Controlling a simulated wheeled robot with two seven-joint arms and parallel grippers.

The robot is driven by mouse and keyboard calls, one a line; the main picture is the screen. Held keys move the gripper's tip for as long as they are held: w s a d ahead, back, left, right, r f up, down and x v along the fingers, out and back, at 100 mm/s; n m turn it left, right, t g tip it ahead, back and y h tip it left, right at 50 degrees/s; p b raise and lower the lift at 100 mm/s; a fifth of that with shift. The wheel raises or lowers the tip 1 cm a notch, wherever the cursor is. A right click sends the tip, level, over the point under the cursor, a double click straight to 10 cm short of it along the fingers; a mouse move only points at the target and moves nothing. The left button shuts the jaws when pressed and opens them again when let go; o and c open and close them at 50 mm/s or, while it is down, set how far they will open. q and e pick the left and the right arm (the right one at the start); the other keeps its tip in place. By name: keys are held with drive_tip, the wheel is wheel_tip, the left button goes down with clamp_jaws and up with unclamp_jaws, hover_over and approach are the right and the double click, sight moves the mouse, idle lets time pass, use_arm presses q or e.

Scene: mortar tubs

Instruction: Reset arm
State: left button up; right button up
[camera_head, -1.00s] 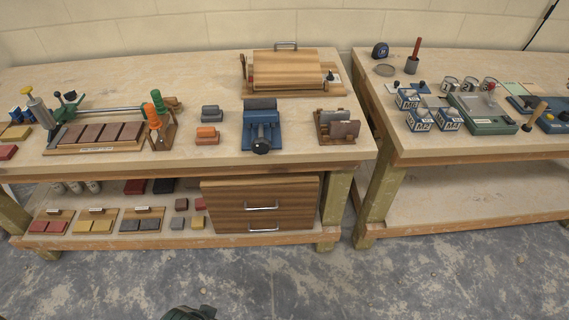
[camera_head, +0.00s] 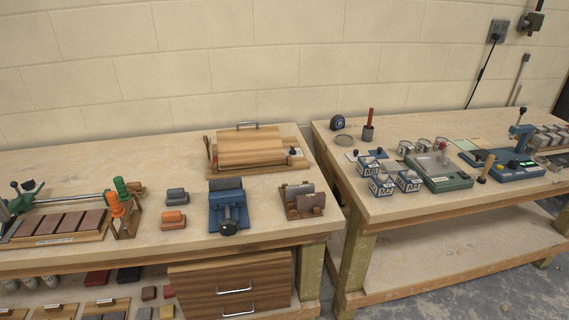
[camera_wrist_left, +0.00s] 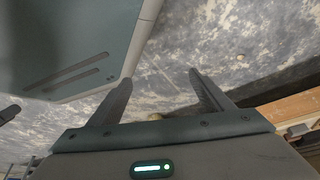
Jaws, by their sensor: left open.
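My left gripper (camera_wrist_left: 158,92) shows in the left wrist view. Its two fingers are spread apart with nothing between them, over the grey concrete floor (camera_wrist_left: 180,40). A pale panel at the upper left of that view is probably part of my own body. Neither gripper shows in the head view, and my right gripper is in no view.
The left workbench (camera_head: 80,162) carries a blue vise (camera_head: 228,205), a wooden box with a handle (camera_head: 250,148), orange-handled tools and small blocks. A gap separates it from the right workbench (camera_head: 400,205), which holds blue-and-white boxes (camera_head: 382,185) and a green device (camera_head: 440,172). Drawers (camera_head: 232,285) sit under the left bench.

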use_arm(q)
drive_tip(key=shift+s+a+f, duration=0.1)
drive_tip(key=shift+s+f, duration=0.95)
drive_tip(key=shift+s, duration=0.05)
idle(0.4)
